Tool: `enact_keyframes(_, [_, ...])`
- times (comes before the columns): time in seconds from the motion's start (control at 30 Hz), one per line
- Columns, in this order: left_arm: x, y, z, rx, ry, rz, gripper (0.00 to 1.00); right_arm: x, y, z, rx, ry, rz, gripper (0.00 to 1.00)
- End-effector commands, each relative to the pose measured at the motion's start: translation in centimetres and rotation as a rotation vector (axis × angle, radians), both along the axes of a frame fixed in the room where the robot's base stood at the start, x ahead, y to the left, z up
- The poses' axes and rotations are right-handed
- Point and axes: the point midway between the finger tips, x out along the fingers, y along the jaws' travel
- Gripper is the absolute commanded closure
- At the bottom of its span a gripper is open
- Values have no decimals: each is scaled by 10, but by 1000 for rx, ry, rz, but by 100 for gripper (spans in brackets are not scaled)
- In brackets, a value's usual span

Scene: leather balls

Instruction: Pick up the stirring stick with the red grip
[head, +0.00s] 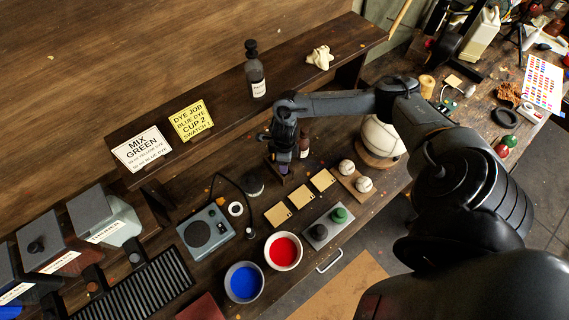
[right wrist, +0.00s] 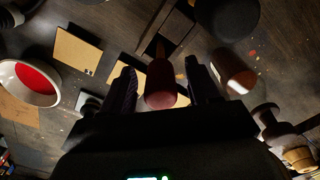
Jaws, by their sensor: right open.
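The stirring stick's red grip (right wrist: 160,85) shows in the right wrist view as a dull red cylinder, end-on to the camera. My right gripper (right wrist: 160,74) is open, with one finger on each side of the grip; I cannot tell whether either finger touches it. In the head view my right gripper (head: 284,163) points down over a small dark wooden stand (head: 286,178) at the back of the bench and mostly hides the stick. My left gripper is not in view.
A brown bottle (head: 304,146) stands close right of the gripper. Tan swatches (head: 300,199) lie in front, with a red dye bowl (head: 283,251) and a blue dye bowl (head: 244,282) nearer. Balls on a board (head: 347,167) sit to the right. A shelf (head: 222,120) runs behind.

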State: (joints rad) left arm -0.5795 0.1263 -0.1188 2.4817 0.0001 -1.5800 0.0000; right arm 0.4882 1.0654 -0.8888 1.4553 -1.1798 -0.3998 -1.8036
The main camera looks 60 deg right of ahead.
Motion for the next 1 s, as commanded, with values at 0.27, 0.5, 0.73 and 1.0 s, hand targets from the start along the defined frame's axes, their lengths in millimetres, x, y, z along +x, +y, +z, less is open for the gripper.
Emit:
enact_keyframes(0.27, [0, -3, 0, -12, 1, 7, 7, 0, 0, -4, -1, 0, 0, 39])
enact_keyframes(0.5, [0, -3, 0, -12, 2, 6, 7, 0, 0, -4, -1, 0, 0, 73])
enact_keyframes(0.73, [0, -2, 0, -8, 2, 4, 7, 0, 0, -3, -1, 0, -1, 100])
enact_keyframes(1.0, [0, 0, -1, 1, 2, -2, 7, 1, 0, -2, -1, -1, -1, 100])
